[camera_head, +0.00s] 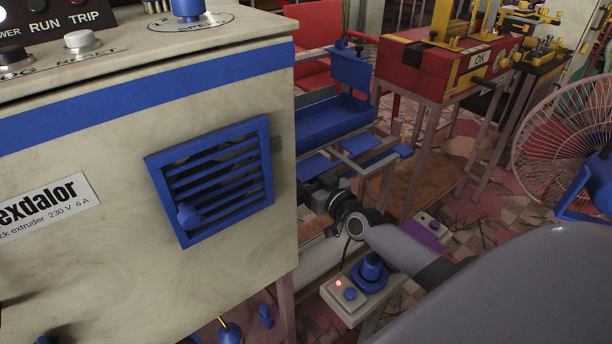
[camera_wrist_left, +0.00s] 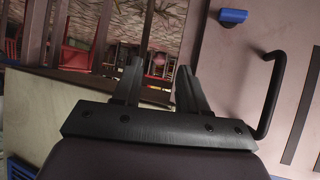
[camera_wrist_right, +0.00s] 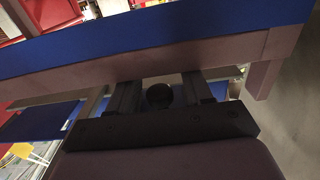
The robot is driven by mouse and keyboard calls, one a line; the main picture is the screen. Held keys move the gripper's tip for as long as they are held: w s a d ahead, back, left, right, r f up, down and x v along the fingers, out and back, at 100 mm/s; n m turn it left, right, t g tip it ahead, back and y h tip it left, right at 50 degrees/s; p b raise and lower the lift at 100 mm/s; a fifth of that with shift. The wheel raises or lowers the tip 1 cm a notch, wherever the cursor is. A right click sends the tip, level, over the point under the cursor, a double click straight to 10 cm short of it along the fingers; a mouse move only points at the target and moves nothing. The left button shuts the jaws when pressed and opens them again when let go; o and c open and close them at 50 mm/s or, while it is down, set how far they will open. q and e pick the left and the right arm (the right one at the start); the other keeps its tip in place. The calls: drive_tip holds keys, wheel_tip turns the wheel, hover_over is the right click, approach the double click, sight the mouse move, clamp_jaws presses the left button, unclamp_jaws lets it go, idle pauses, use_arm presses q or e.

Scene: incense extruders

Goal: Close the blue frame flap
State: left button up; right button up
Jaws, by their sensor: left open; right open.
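The blue frame flap (camera_head: 262,150) is a square slatted frame on the front of the cream extruder cabinet (camera_head: 120,270) in the head view. It sits tilted in the picture, with a blue knob (camera_head: 188,216) at its lower left. Its exact opening angle is hard to tell. My right gripper (camera_head: 306,194) is at the cabinet's right edge, right of the flap and apart from it. In the right wrist view its fingers (camera_wrist_right: 160,84) are spread, with a dark round thing between or behind them. My left gripper (camera_wrist_left: 158,68) is open and empty in the left wrist view; the head view does not show it.
A blue tray (camera_head: 330,118) on a frame stands behind my right gripper. A control box (camera_head: 345,310) with a blue joystick is below my right forearm. A red bench machine (camera_head: 415,75) and a fan (camera_head: 560,140) stand further right. A black handle (camera_wrist_left: 272,95) is beside my left gripper.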

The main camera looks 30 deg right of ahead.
clamp_jaws()
drive_tip(key=shift+r, duration=0.1)
